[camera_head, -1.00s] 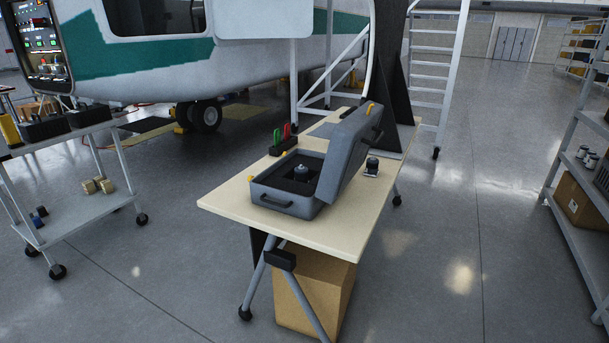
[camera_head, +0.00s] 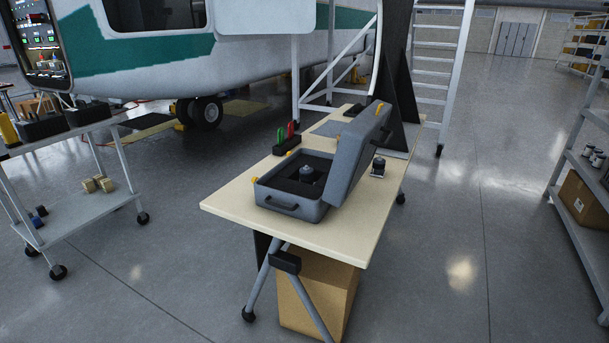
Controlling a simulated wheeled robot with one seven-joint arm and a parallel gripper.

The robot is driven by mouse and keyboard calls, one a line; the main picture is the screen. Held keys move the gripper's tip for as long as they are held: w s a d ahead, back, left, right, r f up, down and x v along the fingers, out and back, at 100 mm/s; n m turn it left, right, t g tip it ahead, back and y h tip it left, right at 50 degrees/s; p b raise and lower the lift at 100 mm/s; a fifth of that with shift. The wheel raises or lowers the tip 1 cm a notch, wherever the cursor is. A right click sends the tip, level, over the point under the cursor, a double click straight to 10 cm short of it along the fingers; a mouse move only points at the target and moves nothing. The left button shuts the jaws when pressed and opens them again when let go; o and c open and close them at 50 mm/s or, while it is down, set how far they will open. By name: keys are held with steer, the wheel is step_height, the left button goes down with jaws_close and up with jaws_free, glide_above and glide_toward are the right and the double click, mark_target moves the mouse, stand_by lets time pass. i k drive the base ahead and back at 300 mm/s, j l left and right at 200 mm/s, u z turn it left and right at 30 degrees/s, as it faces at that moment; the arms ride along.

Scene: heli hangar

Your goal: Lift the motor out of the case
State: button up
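An open grey case (camera_head: 289,208) stands on a light wooden table (camera_head: 236,210), with a dark insert inside. Its lid (camera_head: 352,160) is raised and tilted up to the right, and yellow latches show on its edges. The motor (camera_head: 307,174), a small dark cylinder with a lighter top, sits upright in the insert; its lower part is hidden. A similar small dark cylinder (camera_head: 379,165) stands on a light base on the table, right of the lid. My gripper is not in view.
A black holder with red and green-handled tools (camera_head: 287,143) stands behind the case. A cardboard box (camera_head: 319,298) is under the table. A wheeled cart (camera_head: 88,212) is at left, a shelf rack (camera_head: 583,210) at right. Open floor (camera_head: 440,240) lies right of the table.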

mark_target(306, 173)
steer(key=i+j, duration=0.35)
steer(key=i+j+z, duration=0.1)
steer(key=i+j, duration=0.3)
steer(key=i+j+z, duration=0.1)
steer(key=i+j, duration=0.6)
steer(key=j, duration=0.15)
steer(key=i+j+z, duration=0.1)
steer(key=i+j, duration=0.2)
steer(key=j, duration=0.15)
steer(key=i+j, duration=0.35)
steer(key=i+j+z, duration=0.15)
steer(key=i+j, duration=0.15)
steer(key=j, duration=0.3)
steer(key=i+j, duration=0.3)
steer(key=j, duration=0.15)
